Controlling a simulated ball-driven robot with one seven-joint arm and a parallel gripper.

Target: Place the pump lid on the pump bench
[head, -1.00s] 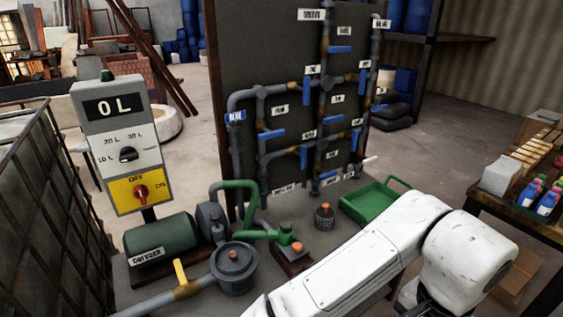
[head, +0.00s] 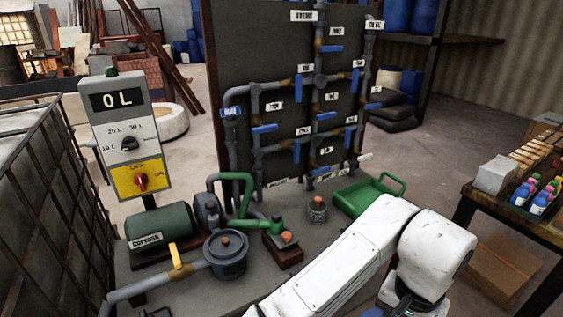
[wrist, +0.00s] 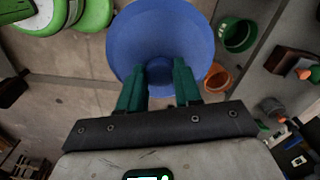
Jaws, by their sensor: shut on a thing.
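My gripper (wrist: 160,80) shows in the wrist view with two dark green fingers close together. They are shut on a blue, bowl-shaped piece (wrist: 160,28) that widens away from them; I cannot tell for certain whether it is the pump lid. The pump bench (head: 205,297) is the grey surface in the head view. On it stand a green motor (head: 160,226) and a grey round pot with an orange knob on top (head: 225,252). My gripper and what it holds are out of the head view.
A pipe board (head: 283,40) rises behind the bench. A green tray (head: 350,203), a brown block with an orange knob (head: 284,252) and a small grey canister (head: 317,211) stand on the bench. A control box (head: 124,124) is at left. A loaded table (head: 465,199) is at right.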

